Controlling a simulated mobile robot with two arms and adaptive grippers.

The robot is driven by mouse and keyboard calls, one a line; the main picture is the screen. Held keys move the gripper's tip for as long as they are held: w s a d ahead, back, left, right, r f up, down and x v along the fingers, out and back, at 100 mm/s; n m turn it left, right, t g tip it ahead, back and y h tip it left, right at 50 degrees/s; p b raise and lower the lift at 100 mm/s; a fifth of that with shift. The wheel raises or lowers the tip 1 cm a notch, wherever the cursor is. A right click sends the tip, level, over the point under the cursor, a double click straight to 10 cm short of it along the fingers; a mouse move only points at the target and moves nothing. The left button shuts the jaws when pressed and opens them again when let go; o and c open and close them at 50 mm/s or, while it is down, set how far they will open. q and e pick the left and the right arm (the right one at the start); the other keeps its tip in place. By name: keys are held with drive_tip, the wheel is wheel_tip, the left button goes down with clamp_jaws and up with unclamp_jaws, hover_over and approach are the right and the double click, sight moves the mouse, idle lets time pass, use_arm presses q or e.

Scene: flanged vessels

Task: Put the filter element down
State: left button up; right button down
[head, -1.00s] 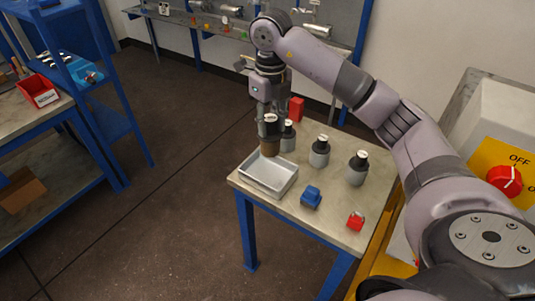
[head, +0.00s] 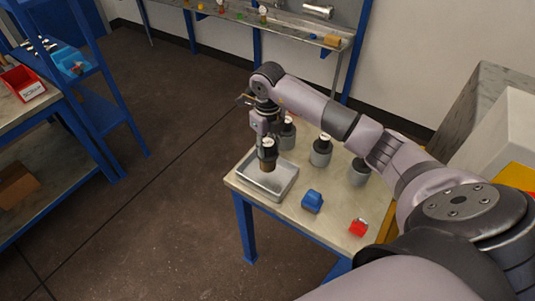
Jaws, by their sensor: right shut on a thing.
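The filter element (head: 268,165), a brown cylinder below a dark cap with a white top, is held upright by my right gripper (head: 266,144). My right gripper is shut on it from above. The filter element overlaps the light grey tray (head: 262,197) in the picture, near its far part. I cannot tell whether its bottom touches the tray floor or hangs just above it. My left gripper is not in view.
Several grey vessels with black necks, one of them this vessel (head: 320,154), stand behind and right of the tray. A blue block (head: 312,201) and a red part (head: 358,228) lie on the table (head: 290,222). A blue shelf (head: 105,120) stands at left.

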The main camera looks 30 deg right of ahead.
sight(267, 157)
drive_tip(key=shift+f, duration=0.25)
drive_tip(key=shift+a+f, duration=0.1)
drive_tip(key=shift+f, duration=0.25)
wheel_tip(267, 157, down, 4)
drive_tip(key=shift+r+p, duration=0.25)
drive_tip(key=shift+p, duration=0.25)
drive_tip(key=shift+f, duration=0.15)
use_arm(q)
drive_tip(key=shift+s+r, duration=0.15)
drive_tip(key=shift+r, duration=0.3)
use_arm(e)
drive_tip(key=c, duration=1.7)
unclamp_jaws()
drive_tip(key=shift+f, duration=0.15)
drive_tip(key=o, duration=0.5)
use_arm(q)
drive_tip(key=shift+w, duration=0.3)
